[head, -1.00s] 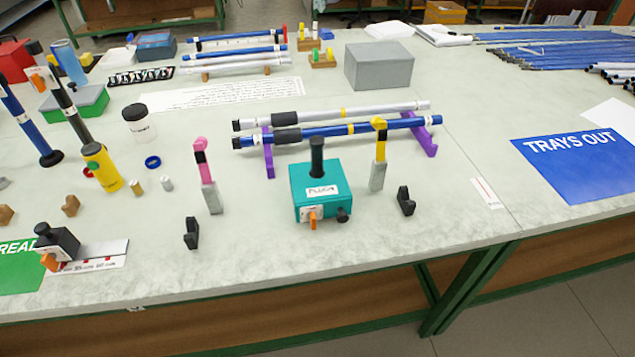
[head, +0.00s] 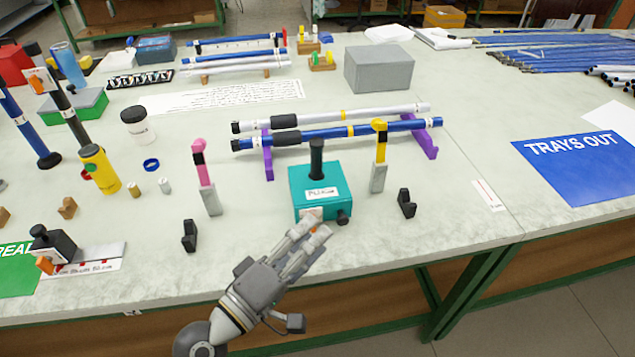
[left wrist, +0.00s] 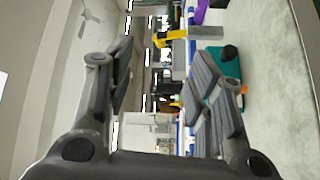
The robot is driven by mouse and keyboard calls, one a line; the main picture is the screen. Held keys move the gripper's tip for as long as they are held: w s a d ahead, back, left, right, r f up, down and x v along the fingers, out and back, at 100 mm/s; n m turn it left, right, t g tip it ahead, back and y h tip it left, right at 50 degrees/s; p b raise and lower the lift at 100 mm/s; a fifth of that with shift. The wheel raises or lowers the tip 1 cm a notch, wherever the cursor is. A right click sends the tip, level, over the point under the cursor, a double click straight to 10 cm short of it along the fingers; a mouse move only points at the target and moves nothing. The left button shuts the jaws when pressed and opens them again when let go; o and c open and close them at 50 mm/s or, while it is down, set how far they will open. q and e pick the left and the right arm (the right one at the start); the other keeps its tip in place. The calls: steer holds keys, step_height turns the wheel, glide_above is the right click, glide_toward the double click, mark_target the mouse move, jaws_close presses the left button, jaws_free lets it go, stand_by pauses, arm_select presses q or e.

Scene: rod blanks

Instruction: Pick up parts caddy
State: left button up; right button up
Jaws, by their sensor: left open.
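A teal box (head: 313,182) with an upright black handle, a white label and a black knob, which looks like the parts caddy, stands near the table's front edge. My left gripper (head: 311,232) is in front of it in the head view, its fingertips overlapping the caddy's lower front and hiding most of the orange piece there. In the left wrist view the gripper (left wrist: 165,80) has its fingers apart with nothing between them. The teal caddy (left wrist: 236,67) shows there at the right, partly behind one finger. I cannot tell whether the fingers touch it. My right gripper is not in view.
Pink-topped (head: 204,178) and yellow-topped (head: 379,158) uprights flank the caddy. Black hooks (head: 189,236) (head: 406,203) stand nearby. Behind, a purple rack (head: 267,155) holds a blue rod (head: 390,127) and a white rod (head: 385,112).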

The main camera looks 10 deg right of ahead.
mark_target(316, 151)
arm_select(q)
steer(key=w+r+n+t+y, duration=0.3)
steer(key=w+r+n+t, duration=0.45)
steer(key=n, duration=0.75)
steer(key=w+d+f+n+g+y, duration=0.25)
steer(key=w+f+n+y, duration=0.4)
steer(key=n, duration=0.55)
steer(key=shift+t, duration=0.3)
steer(key=x, duration=1)
steer(key=shift+d+f, duration=0.15)
steer(key=shift+d, duration=0.15)
steer(key=shift+s, duration=0.1)
jaws_close()
